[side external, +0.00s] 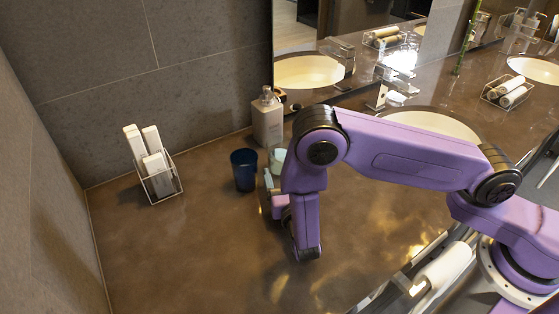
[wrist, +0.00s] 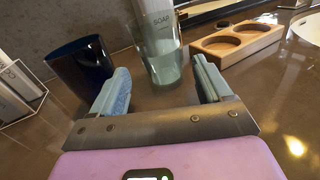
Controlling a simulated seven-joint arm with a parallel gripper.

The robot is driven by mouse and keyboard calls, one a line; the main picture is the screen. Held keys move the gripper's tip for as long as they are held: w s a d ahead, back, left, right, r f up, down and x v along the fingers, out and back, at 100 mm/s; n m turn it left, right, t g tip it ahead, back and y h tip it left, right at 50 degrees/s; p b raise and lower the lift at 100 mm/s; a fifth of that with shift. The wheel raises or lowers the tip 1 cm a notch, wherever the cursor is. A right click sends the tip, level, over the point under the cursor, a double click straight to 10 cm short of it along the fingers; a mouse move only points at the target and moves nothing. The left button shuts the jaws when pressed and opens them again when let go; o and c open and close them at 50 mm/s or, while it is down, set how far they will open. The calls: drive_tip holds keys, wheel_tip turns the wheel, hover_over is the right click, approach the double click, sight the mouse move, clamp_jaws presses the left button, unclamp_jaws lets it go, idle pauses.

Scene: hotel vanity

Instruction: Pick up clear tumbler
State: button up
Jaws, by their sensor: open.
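The clear tumbler (wrist: 163,68) is a pale greenish, see-through glass, upright on the counter in the wrist view. It lies ahead of my gripper (wrist: 160,80), framed between the two blue-grey fingers, which are open with nothing held. In the side view the tumbler (side external: 279,158) shows partly, with my purple arm hiding its right side. The gripper there is mostly hidden by the arm; a fingertip shows low beside the tumbler.
A dark blue cup (side external: 244,170) stands just left of the tumbler. A soap bottle (side external: 267,120) stands behind it. A wire holder (side external: 163,186) with white packets is at the left. A wooden two-hole tray (wrist: 236,43) lies at right. The front-left counter is clear.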

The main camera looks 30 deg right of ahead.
sight(277, 150)
drive_tip(key=shift+x, duration=3.75)
drive_tip(key=shift+r, duration=0.1)
drive_tip(key=c, duration=1)
drive_tip(key=shift+o, duration=0.2)
drive_tip(key=shift+r, duration=0.2)
